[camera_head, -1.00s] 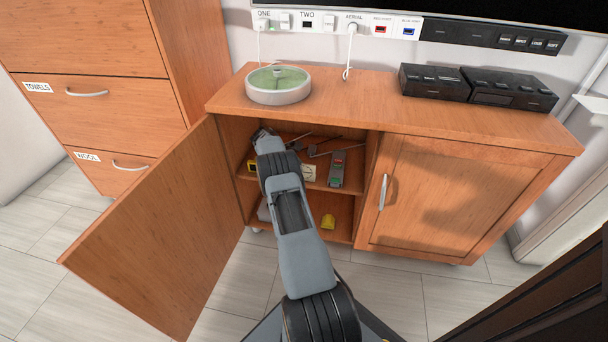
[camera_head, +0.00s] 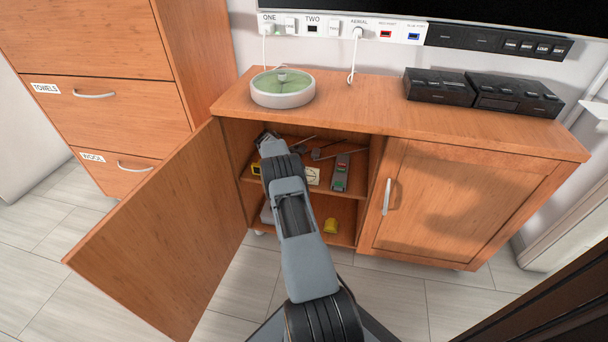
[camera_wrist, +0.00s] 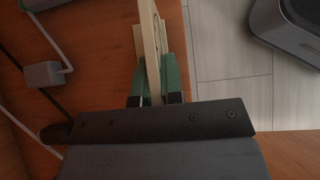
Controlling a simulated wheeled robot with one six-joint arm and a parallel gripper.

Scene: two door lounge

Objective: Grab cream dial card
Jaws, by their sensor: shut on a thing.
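The cream dial card (camera_head: 312,176) shows its dial face in the head view, at the upper shelf of the open cabinet beside my arm. In the wrist view the cream card (camera_wrist: 151,40) is seen almost edge-on. My gripper (camera_wrist: 155,75) has its two green fingers on either side of the card, shut on it. In the head view my gripper is mostly hidden by my own arm. I cannot tell whether the card touches the shelf.
The open door (camera_head: 160,230) stands left of my arm; the right door (camera_head: 435,200) is closed. A grey device (camera_head: 340,172) with coloured buttons is right of the card. A yellow object (camera_head: 330,225) sits on the lower shelf (camera_head: 318,236). A grey block (camera_wrist: 43,74) with cables is nearby.

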